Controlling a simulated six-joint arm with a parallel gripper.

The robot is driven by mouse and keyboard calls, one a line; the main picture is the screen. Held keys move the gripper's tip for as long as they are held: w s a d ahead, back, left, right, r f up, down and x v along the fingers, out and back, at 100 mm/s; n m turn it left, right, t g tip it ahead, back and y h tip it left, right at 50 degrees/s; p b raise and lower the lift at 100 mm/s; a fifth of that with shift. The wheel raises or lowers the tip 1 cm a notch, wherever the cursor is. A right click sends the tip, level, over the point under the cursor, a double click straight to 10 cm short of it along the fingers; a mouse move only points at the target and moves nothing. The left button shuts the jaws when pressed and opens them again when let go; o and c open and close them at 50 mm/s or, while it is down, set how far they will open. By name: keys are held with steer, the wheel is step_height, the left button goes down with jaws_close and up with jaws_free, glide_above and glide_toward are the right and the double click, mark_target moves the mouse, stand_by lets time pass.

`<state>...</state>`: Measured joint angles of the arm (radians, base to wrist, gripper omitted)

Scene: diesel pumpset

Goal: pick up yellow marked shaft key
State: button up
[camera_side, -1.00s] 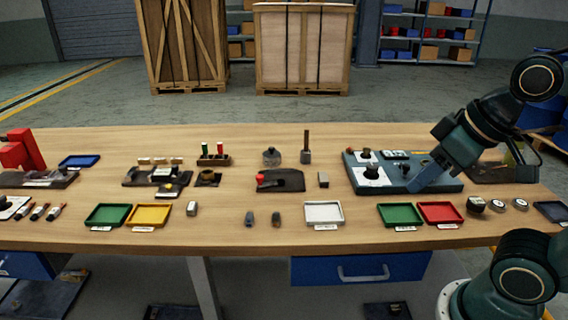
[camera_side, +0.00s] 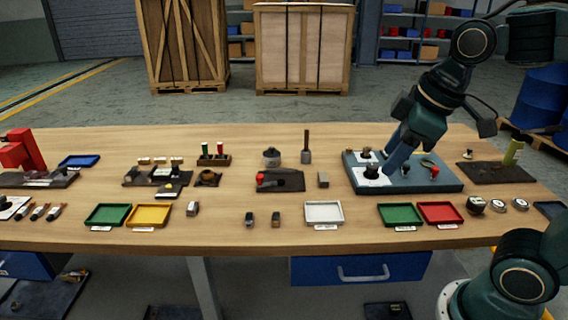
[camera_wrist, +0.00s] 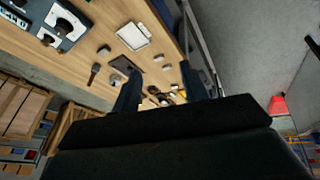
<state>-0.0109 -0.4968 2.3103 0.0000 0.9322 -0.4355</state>
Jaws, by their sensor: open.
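My gripper (camera_side: 391,166) is open and empty, pointing down above the blue-grey board at the right of the bench. Its two dark fingers also show in the wrist view (camera_wrist: 162,88), spread apart with the bench between them. Two small dark blocks, a left one (camera_side: 249,219) and a right one (camera_side: 276,219), stand near the front edge, left of the white tray and well left of my gripper. They may be shaft keys, but a yellow mark cannot be made out on either. A grey block (camera_side: 323,180) stands behind the white tray.
The blue-grey board (camera_side: 440,185) with knobs lies under my gripper. The white tray (camera_side: 324,221), green tray (camera_side: 400,222) and red tray (camera_side: 440,221) line the front. A dark fixture with a red knob (camera_side: 280,185) stands mid-bench. Bare wood surrounds the two blocks.

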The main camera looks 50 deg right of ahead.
steer(key=w+n+g, duration=0.1)
steer(key=w+n, duration=0.4)
steer(key=w, duration=0.2)
steer(key=n+g, duration=0.4)
steer(key=n, duration=1.2)
glide_above(276, 216)
step_height(276, 216, down, 13)
steer(key=shift+f, duration=0.15)
steer(key=shift+f, duration=0.1)
steer(key=shift+f, duration=4.2)
steer(key=shift+f, duration=2.6)
